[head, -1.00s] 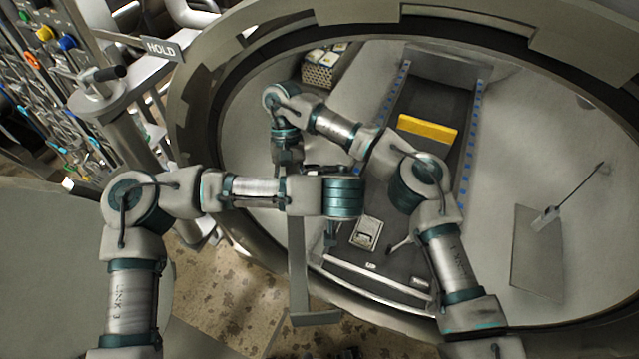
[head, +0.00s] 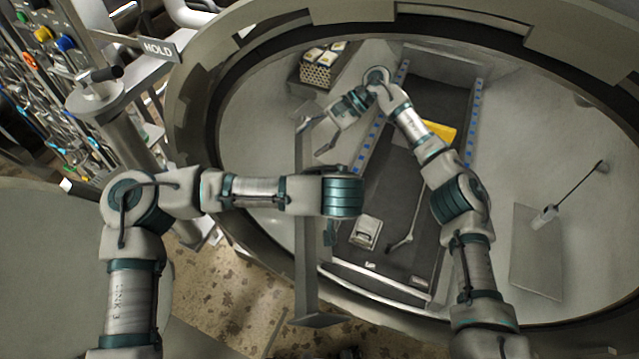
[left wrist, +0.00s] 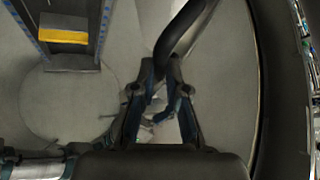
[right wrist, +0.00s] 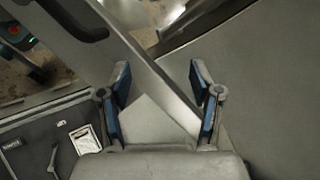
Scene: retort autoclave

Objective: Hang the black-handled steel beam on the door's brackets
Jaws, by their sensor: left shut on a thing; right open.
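The steel beam (head: 306,265) is a long grey bar, roughly upright in the head view, in front of the round vessel opening. Its black handle (left wrist: 180,38) is between my left gripper's fingers (left wrist: 160,75), which are shut on it. In the head view my left wrist hides that grip. My right gripper (head: 316,141) is open near the beam's upper end. In the right wrist view the beam (right wrist: 140,62) runs diagonally past the open fingers (right wrist: 160,80); I cannot tell whether they touch it. I cannot make out the door's brackets.
The vessel's rim (head: 205,100) surrounds the work area. Inside are a dark track with a yellow block (head: 440,131), a basket of packs (head: 318,72) and a thin probe on a plate (head: 535,255).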

